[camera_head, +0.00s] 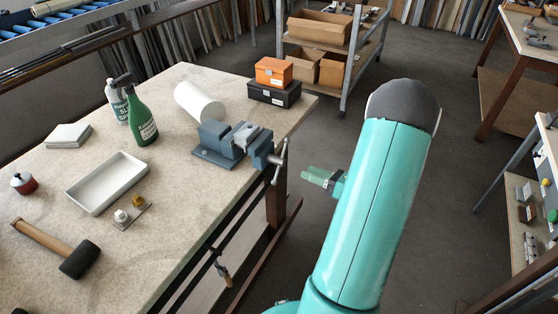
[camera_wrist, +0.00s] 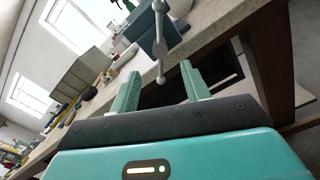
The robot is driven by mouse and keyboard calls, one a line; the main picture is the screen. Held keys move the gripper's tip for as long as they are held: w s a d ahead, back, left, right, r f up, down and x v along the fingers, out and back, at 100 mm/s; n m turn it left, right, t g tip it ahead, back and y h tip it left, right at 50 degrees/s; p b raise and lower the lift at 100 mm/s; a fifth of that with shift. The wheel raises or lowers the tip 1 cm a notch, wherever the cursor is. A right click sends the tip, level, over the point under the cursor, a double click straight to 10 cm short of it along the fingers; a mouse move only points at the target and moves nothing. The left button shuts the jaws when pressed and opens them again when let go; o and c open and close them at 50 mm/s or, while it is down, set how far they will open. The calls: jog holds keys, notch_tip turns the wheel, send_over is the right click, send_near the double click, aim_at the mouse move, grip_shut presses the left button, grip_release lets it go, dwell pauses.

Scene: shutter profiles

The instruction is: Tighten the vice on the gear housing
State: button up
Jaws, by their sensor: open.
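The blue-grey vice (camera_head: 215,141) sits at the bench's right edge, its screw end overhanging. A light grey metal part (camera_head: 246,133), perhaps the gear housing, is at its jaws; whether it is gripped I cannot tell. The vice's handle bar (camera_head: 280,163) is steeply tilted in the head view. My gripper (camera_head: 308,174) is beside it on the right, off the bench edge. In the wrist view the fingers of my gripper (camera_wrist: 160,70) are apart, and the lower end of the handle bar (camera_wrist: 160,62) appears between them, but not visibly touched. The vice body (camera_wrist: 150,28) shows behind.
On the bench (camera_head: 175,180) are a white cylinder (camera_head: 198,103), orange box (camera_head: 273,71), black box (camera_head: 274,92), green bottle (camera_head: 141,118), white tray (camera_head: 107,182) and mallet (camera_head: 58,250). A shelf cart (camera_head: 349,75) stands behind. Floor right of the bench is open.

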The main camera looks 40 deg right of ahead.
aim_at(280, 159)
jog(key=x, duration=1.1)
jog(key=shift+w, duration=0.3)
grip_shut()
